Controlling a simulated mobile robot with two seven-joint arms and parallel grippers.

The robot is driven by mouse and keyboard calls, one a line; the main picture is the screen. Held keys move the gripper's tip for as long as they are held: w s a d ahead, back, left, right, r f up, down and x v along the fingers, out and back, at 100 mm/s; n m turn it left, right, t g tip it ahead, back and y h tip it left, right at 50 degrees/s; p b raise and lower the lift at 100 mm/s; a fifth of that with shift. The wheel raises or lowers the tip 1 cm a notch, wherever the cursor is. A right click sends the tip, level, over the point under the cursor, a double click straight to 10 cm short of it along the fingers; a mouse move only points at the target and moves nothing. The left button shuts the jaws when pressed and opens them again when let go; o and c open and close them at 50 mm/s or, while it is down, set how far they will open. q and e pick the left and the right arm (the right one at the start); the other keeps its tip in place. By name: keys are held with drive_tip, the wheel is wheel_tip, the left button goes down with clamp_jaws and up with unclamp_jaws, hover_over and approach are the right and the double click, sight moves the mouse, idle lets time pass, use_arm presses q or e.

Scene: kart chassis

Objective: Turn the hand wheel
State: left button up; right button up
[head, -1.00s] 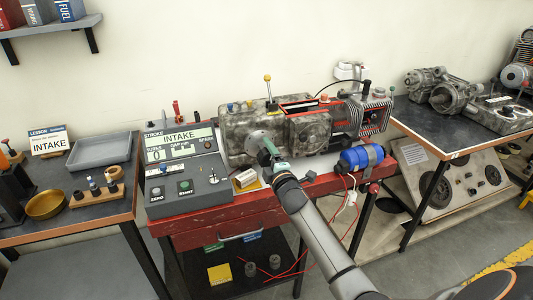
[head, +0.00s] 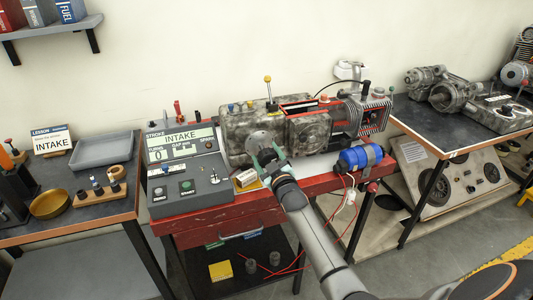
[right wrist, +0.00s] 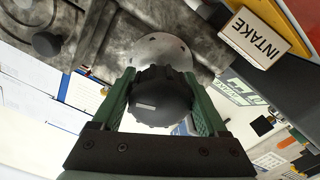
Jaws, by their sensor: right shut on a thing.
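The hand wheel is a round grey disc (head: 258,138) with holes, on the front of the grimy grey engine block (head: 236,124). In the right wrist view the disc (right wrist: 160,46) shows behind a black ribbed knob (right wrist: 160,98). My right gripper (head: 268,155) is at the wheel. In the right wrist view its two green fingers (right wrist: 162,100) stand on either side of the black knob, shut on it. The gripper hides the knob in the head view. My left gripper is not in view.
A grey console (head: 187,170) reading INTAKE stands left of the engine, on the red bench (head: 240,212). A blue cylinder (head: 360,158) is to the right. A grey tray (head: 101,151) sits on the left table.

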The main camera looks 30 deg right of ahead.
drive_tip(key=shift+a+m+p, duration=0.1)
drive_tip(key=shift+m+p, duration=0.2)
drive_tip(key=shift+m, duration=1.3)
drive_tip(key=o, duration=1.3)
drive_tip(key=shift+c, duration=0.2)
drive_tip(key=shift+s, duration=0.1)
drive_tip(key=v, duration=1.2)
drive_tip(key=shift+s+p, duration=0.25)
drive_tip(key=shift+p, duration=0.05)
drive_tip(key=s+a+f+n+g+y, duration=0.1)
drive_tip(key=s+a+f+g+y, duration=0.2)
drive_tip(key=s+a+f, duration=0.6)
drive_tip(key=s+a+f+n+g+y, duration=0.1)
drive_tip(key=s+a+f+g+y, duration=0.2)
drive_tip(key=s+a+f, duration=0.7)
drive_tip(key=s+f+g, duration=0.1)
drive_tip(key=s+g, duration=0.1)
drive_tip(key=s, duration=0.2)
drive_tip(key=shift+s+f+y+p, duration=0.3)
drive_tip(key=shift+s+y, duration=0.1)
